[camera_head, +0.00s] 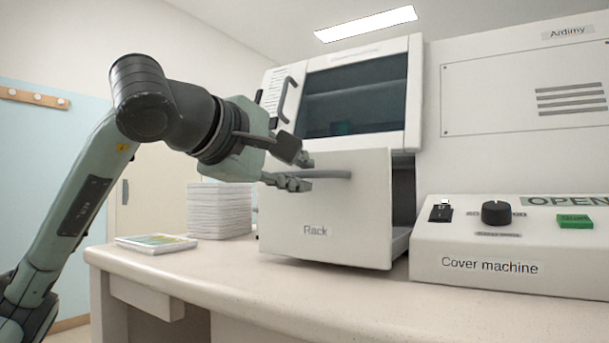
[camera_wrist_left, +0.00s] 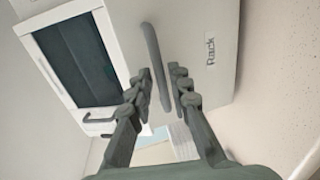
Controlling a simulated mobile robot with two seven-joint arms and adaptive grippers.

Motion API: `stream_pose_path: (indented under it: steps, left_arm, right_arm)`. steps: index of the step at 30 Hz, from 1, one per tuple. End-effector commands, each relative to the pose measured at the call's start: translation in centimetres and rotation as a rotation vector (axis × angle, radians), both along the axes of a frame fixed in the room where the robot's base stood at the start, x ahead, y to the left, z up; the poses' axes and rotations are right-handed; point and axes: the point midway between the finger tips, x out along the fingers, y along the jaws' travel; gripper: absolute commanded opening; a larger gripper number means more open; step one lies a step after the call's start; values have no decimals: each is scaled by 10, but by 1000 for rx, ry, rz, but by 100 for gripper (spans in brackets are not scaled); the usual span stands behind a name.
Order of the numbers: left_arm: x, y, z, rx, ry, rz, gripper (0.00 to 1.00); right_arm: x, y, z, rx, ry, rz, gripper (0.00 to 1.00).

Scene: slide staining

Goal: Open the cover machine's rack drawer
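The cover machine's rack drawer (camera_head: 330,215) has a white front labelled "Rack" and stands forward of the machine body, with a dark gap beside it at the right. Its grey bar handle (camera_head: 335,174) runs across the upper front; it also shows in the left wrist view (camera_wrist_left: 155,62). My left gripper (camera_head: 298,171) is at the left part of the handle. In the left wrist view my left gripper's fingers (camera_wrist_left: 164,88) are spread on either side of the bar, with small gaps visible, so it seems open around the handle. My right gripper is not in view.
The control box (camera_head: 475,267) labelled "Cover machine" stands right of the drawer, with a black knob (camera_head: 496,212) and a green button (camera_head: 575,221). A white stack (camera_head: 219,212) and a flat coloured item (camera_head: 156,243) lie left. The counter front (camera_head: 250,290) is clear.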

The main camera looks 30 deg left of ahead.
Motion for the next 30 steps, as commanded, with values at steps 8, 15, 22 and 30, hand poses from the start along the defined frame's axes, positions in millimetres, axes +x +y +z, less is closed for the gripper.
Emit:
stream_pose_path:
  steps: [8,15,22,30]
  left_arm:
    - [-59,2,14,1,-6,0,19]
    - [-90,3,19,1,-1,-1,19]
    - [-96,3,20,1,1,0,19]
    - [-95,3,20,1,1,0,19]
  right_arm:
    - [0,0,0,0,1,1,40]
    - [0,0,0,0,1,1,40]
    - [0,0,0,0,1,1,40]
    - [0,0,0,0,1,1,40]
